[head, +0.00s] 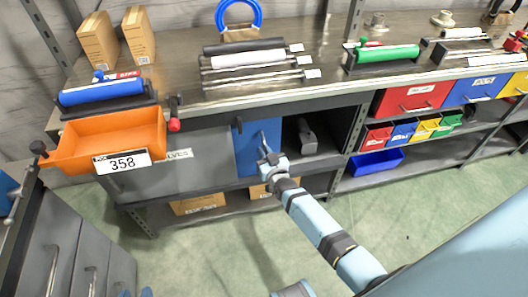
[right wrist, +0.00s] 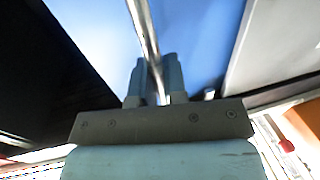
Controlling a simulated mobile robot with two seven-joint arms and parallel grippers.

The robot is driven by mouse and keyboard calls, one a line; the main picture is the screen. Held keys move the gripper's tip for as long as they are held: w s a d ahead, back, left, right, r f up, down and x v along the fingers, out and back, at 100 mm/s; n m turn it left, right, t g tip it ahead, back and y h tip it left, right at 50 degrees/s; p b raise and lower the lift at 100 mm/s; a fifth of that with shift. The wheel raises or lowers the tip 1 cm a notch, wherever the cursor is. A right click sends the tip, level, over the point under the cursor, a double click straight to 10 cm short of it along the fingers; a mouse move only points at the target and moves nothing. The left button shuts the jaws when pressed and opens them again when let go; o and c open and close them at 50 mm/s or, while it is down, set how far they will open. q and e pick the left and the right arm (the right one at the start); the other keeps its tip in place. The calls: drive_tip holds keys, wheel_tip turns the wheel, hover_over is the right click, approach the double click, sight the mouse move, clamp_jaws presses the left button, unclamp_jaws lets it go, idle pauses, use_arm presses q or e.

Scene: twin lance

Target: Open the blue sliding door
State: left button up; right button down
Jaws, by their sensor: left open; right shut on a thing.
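The blue sliding door (head: 244,151) is a narrow upright panel in the cabinet under the bench, between a grey panel on its left and an open dark compartment on its right. It fills the right wrist view (right wrist: 200,35) behind the gripper. A metal bar handle (right wrist: 143,25) runs up its face. My right gripper (head: 267,157) is at the door, its two fingers (right wrist: 155,82) shut on the handle. Two blue tips at the bottom edge of the head view are my left gripper (head: 136,293), open and well away from the door; the rest of it is out of frame.
The grey panel (head: 180,168) bears a partly legible label. A grey object (head: 307,136) stands in the open compartment (head: 325,125). Green floor (head: 250,245) is clear in front.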

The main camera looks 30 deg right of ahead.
use_arm(q)
drive_tip(key=shift+r, duration=0.25)
use_arm(e)
drive_tip(key=c, duration=1.2)
unclamp_jaws()
use_arm(q)
drive_tip(key=shift+s+a+r+p, duration=0.1)
drive_tip(key=shift+p, duration=0.9)
use_arm(e)
drive_tip(key=s, duration=1.3)
drive_tip(key=shift+s+a, duration=0.25)
drive_tip(key=shift+s, duration=0.15)
